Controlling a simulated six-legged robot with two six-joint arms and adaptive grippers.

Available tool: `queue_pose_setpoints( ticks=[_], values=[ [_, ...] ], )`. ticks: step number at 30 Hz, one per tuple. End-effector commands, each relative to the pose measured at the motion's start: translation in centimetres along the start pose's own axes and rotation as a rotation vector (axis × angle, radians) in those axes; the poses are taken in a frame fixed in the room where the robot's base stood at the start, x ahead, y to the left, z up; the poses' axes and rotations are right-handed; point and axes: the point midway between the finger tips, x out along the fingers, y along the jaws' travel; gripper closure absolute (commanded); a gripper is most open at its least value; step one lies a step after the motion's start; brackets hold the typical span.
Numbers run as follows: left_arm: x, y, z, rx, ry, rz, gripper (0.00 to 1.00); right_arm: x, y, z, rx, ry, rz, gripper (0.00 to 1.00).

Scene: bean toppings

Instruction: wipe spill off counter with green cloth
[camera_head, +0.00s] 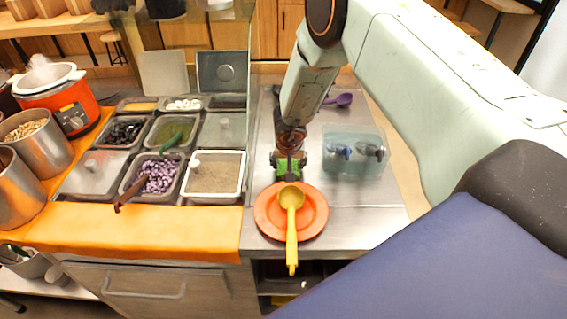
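My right gripper (289,160) reaches down from the upper right to the steel counter (365,215), just behind the orange plate. The green cloth (290,171) shows as a small bright green patch at its fingertips. Most of the cloth is hidden by the gripper. I cannot tell whether the fingers are shut on it or only over it. I cannot make out a spill on the bare steel that shows. My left gripper is not in view.
An orange plate (316,222) with a yellow ladle (291,225) stands near the counter's front edge. A clear bin (353,168) holding scoops and a purple spoon (343,100) are to the right. Topping pans (214,197) and an orange cooker (68,103) fill the left.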

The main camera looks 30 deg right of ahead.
Motion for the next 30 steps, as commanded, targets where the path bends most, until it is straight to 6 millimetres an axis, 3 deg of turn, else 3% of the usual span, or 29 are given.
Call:
queue_pose_setpoints(
  ticks=[15, 30],
  values=[
    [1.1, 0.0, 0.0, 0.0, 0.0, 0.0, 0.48, 0.1, 3.0, 0.0, 0.002, 0.0, -0.001, 0.65],
    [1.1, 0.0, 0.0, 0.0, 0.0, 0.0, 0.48, 0.0, 3.1, 0.0, 0.0, 0.0, -0.001, 0.65]
  ],
)
